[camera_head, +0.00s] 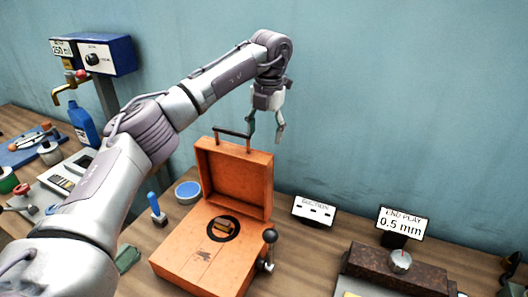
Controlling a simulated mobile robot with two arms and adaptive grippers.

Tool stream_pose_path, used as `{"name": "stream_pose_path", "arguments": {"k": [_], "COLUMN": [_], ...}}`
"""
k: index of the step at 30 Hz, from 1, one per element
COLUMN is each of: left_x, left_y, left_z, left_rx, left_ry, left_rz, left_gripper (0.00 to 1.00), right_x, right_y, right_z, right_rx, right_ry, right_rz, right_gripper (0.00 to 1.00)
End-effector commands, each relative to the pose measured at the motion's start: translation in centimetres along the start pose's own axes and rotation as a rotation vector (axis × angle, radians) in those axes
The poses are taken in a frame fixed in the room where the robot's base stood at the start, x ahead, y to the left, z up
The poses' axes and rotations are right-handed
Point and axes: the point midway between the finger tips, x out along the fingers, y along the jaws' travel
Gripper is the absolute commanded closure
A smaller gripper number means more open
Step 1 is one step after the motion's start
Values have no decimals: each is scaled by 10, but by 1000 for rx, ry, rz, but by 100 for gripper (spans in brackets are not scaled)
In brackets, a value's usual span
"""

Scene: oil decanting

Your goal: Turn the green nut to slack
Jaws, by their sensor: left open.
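My left gripper (266,131) hangs fingers down with its jaws apart and nothing between them. It appears just above and to the right of the handle of the open orange case (192,258), in front of the blue wall. I cannot make out a green nut for certain. A green round part (8,180) shows at the left edge of the bench. A dull green piece (127,258) lies beside my left arm, partly hidden by it. Both are far from the gripper. My right gripper is out of view.
A lever with a black knob (270,236) stands at the case's right. A blue-handled tool (153,202) and a blue round dish (188,192) are left of it. An "END PLAY 0.5 mm" sign (402,222) stands behind a dark block (395,270). A blue bottle (83,123) stands under a tap.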

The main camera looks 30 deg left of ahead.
Motion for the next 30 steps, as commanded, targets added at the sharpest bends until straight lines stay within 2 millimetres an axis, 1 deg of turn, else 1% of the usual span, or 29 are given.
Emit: {"name": "stream_pose_path", "arguments": {"k": [1, 4, 6, 9, 12, 17, 24, 26, 30], "left_x": [10, 31, 44, 59, 70, 78, 79, 79, 79], "left_y": [0, 1, 0, 0, 0, 0, 0, 0, 0], "left_z": [-1, -1, -1, 0, 0, 0, 0, 0, 0], "left_rx": [0, 0, 0, 1, 0, 1, 0, 0, 0], "left_ry": [5, 5, 4, 3, 1, 0, -1, -1, -1], "left_rz": [1, 2, 2, 1, 1, 1, 1, 1, 1], "left_gripper": [32, 32, 32, 32, 32, 32, 32, 40, 64], "right_x": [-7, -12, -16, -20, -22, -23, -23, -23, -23], "right_y": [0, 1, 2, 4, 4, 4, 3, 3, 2], "right_z": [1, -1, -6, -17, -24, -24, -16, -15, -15], "right_rx": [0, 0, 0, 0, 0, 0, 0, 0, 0], "right_ry": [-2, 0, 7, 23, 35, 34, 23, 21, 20], "right_rz": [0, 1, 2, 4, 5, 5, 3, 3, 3], "right_gripper": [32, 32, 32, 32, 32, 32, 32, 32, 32]}}
